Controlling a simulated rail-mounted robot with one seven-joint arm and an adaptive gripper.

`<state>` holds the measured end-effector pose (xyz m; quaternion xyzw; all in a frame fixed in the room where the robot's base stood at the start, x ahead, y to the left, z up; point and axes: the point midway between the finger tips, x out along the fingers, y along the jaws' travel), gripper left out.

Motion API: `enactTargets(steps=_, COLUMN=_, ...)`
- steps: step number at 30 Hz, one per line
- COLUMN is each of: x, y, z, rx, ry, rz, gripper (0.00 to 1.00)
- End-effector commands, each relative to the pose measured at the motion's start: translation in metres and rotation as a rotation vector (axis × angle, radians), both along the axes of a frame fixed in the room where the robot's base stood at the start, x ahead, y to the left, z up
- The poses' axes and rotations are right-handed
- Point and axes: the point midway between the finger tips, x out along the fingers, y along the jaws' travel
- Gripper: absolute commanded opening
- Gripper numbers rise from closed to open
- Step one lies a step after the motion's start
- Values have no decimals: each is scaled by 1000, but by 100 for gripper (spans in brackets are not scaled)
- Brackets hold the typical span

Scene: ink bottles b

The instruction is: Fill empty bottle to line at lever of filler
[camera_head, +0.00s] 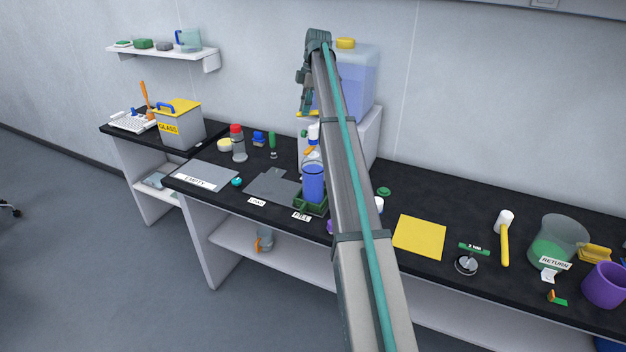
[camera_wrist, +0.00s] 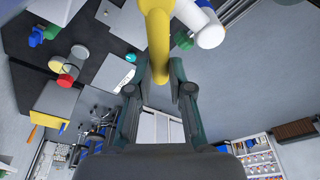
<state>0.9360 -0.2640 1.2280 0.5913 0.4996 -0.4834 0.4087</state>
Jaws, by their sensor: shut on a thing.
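The filler is a tank of blue liquid (camera_head: 358,80) with a yellow cap, on a white stand (camera_head: 367,135) against the wall. My gripper (camera_head: 306,108) is at the tank's left side, high above the bench. In the wrist view, a curved yellow lever (camera_wrist: 159,45) runs down between my gripper's fingers (camera_wrist: 161,82), which are shut on it. A clear bottle (camera_head: 313,184) showing blue stands upright in a green holder (camera_head: 312,206) by a label at the bench's front edge. My arm hides part of the stand; the fill line cannot be made out.
A grey mat marked EMPTY (camera_head: 202,176) lies left. A yellow mat (camera_head: 419,236), a RETURN beaker (camera_head: 556,243) and a purple cup (camera_head: 604,285) are to the right.

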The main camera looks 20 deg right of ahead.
Motion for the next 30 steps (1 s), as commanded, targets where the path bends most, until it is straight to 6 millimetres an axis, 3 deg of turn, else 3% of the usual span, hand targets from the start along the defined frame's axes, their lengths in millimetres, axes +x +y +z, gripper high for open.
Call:
enactTargets(steps=6, x=11, y=-3, z=0, rx=-2, ry=0, rz=-184, gripper=0)
enactTargets(steps=17, x=13, y=-4, z=0, rx=-2, ry=0, rz=-213, gripper=0)
enactTargets(steps=30, x=30, y=-15, z=0, rx=-2, ry=0, rz=-550, gripper=0)
